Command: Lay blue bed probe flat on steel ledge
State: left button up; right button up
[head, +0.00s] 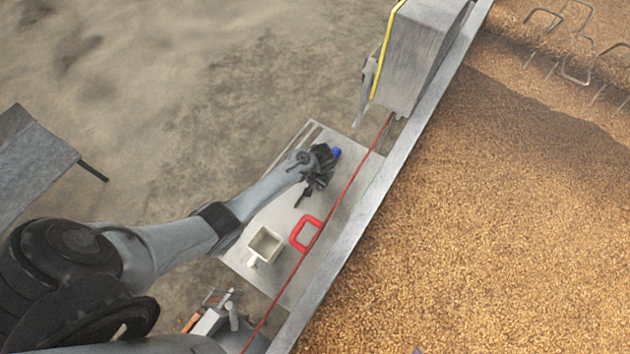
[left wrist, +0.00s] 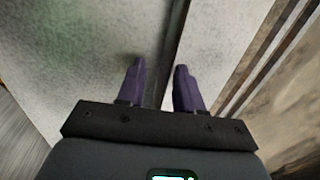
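My left gripper (head: 318,180) is over the upper part of the pale steel ledge (head: 285,220) in the head view. In the left wrist view its two purple fingers (left wrist: 161,84) stand apart, with no blue object between them. A small blue piece (head: 336,152) shows right beside the gripper in the head view. It may be an end of the blue bed probe, but the gripper hides the rest, and I cannot tell whether it rests on the ledge. The steel ledge (left wrist: 75,45) fills much of the wrist view, crossed by a dark line.
A whitish open cup (head: 265,246) and a red square frame (head: 305,233) are on the ledge's lower part. A red line (head: 345,190) runs beside the trough wall. Grain (head: 490,220) fills the right side. A grey box (head: 415,55) stands above the ledge.

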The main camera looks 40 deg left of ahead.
pick_arm(q)
jog(key=shift+o, duration=0.3)
jog(key=o, duration=0.5)
jog(key=r+p, duration=0.1)
jog(key=r, duration=0.2)
jog(key=r+p, duration=0.1)
jog(key=r, duration=0.3)
jog(key=d+r+p, duration=0.1)
jog(key=r+p, duration=0.1)
jog(key=r, duration=0.1)
jog(key=shift+w+d+r, duration=0.1)
jog(key=shift+r, duration=0.25)
